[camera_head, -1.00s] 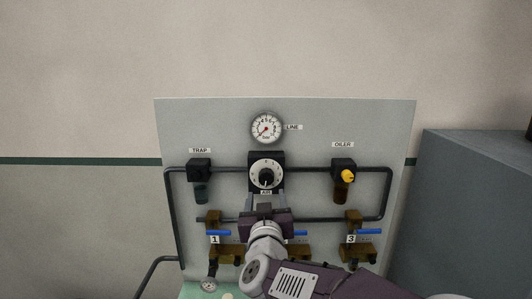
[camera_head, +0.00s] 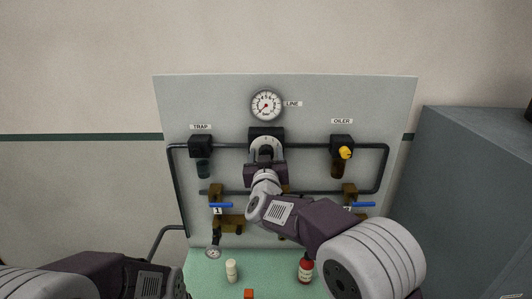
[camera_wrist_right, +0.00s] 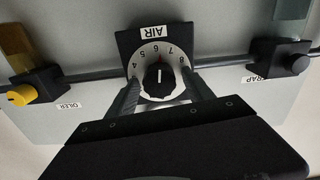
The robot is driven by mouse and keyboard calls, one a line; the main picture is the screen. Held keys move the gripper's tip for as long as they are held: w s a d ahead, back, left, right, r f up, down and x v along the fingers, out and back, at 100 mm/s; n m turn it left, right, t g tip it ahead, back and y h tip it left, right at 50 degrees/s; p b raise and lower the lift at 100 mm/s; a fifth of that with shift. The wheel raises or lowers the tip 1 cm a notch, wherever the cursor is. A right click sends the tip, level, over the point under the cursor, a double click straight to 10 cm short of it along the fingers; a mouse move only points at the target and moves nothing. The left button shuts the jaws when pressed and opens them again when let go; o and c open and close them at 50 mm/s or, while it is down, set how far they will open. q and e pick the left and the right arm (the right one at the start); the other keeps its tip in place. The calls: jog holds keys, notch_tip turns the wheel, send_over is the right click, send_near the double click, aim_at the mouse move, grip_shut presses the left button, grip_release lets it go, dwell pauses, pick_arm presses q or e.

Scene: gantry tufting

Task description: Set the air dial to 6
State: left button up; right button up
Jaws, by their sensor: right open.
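The air dial (camera_wrist_right: 147,85) is a white numbered disc with a black knob (camera_wrist_right: 160,75) on a black block. It appears upside down in the right wrist view under the AIR label, with 4 to 8 readable. A small red mark shows near the 6, and a white line runs along the knob. My right gripper (camera_wrist_right: 163,88) is open, its fingers on either side of the dial; contact is unclear. In the head view, my right gripper (camera_head: 265,161) covers the lower part of the dial (camera_head: 266,142). My left gripper is out of sight.
The LINE gauge (camera_head: 266,105) is above the dial, its needle pointing lower left. The trap (camera_head: 201,147) is left, the oiler (camera_head: 342,146) right. Blue-handled valves (camera_head: 221,205) sit below. A bottle (camera_head: 305,269) and a pale cylinder (camera_head: 231,270) stand on the green surface.

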jog(key=shift+s, duration=0.1)
grip_shut()
jog(key=shift+r+n+p, duration=0.35)
jog(key=shift+n+p, duration=0.35)
jog(key=shift+p, duration=0.45)
jog(key=shift+f, duration=0.3)
grip_release()
